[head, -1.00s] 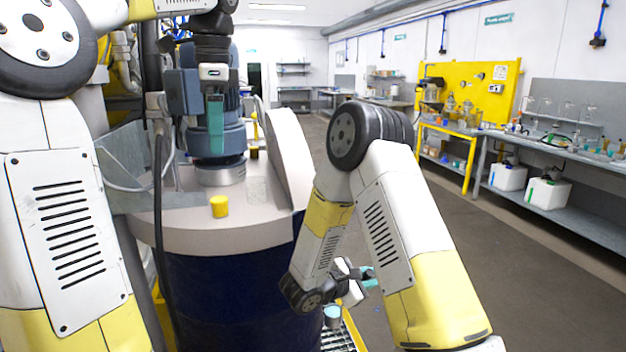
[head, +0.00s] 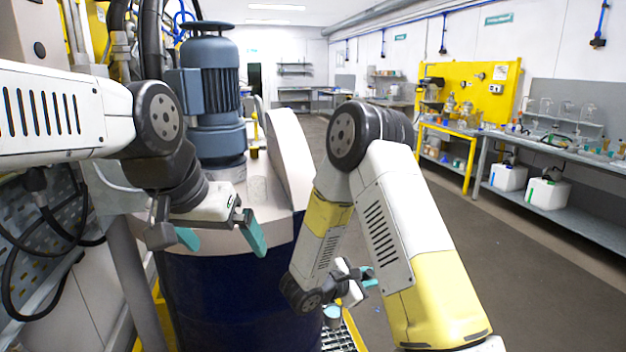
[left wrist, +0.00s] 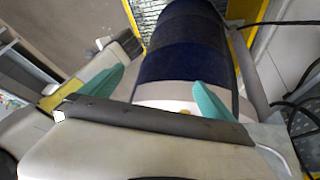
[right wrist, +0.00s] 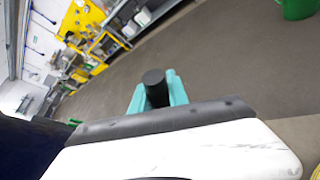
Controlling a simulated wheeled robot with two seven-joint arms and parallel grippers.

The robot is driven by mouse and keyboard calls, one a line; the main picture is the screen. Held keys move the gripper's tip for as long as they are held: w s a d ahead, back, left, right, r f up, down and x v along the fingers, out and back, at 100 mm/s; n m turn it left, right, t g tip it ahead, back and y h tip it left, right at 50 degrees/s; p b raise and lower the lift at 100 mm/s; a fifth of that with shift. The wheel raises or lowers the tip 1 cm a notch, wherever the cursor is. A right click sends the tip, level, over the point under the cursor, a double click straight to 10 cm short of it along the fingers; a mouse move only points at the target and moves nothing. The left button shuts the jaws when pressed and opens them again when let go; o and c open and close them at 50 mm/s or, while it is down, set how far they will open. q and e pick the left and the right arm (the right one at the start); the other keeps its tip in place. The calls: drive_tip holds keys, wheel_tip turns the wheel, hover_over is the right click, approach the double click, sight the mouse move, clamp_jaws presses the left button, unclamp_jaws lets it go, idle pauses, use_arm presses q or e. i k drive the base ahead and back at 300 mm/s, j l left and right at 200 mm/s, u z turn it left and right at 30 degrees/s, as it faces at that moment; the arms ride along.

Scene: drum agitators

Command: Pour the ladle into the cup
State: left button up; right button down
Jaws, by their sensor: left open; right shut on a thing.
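My left gripper (head: 220,238) is open and empty, its two teal fingers spread over the near edge of the drum's pale lid. It also shows open in the left wrist view (left wrist: 155,95). The yellow cup on the lid is hidden behind this gripper in the head view; a sliver of yellow by one finger in the left wrist view may be it. My right gripper (head: 360,279) is shut on the black handle (right wrist: 155,88) of the ladle, low and right of the drum.
The dark blue drum (head: 225,300) carries a blue-grey motor (head: 208,95) and a raised pale lid half (head: 292,155). Pipes and cables stand at the left. A yellow bench (head: 445,140) and a grey bench (head: 560,150) are far right. The floor between is clear.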

sight(256, 185)
drive_tip(key=k+l, duration=0.25)
drive_tip(key=k, duration=0.25)
drive_tip(key=u, duration=1.75)
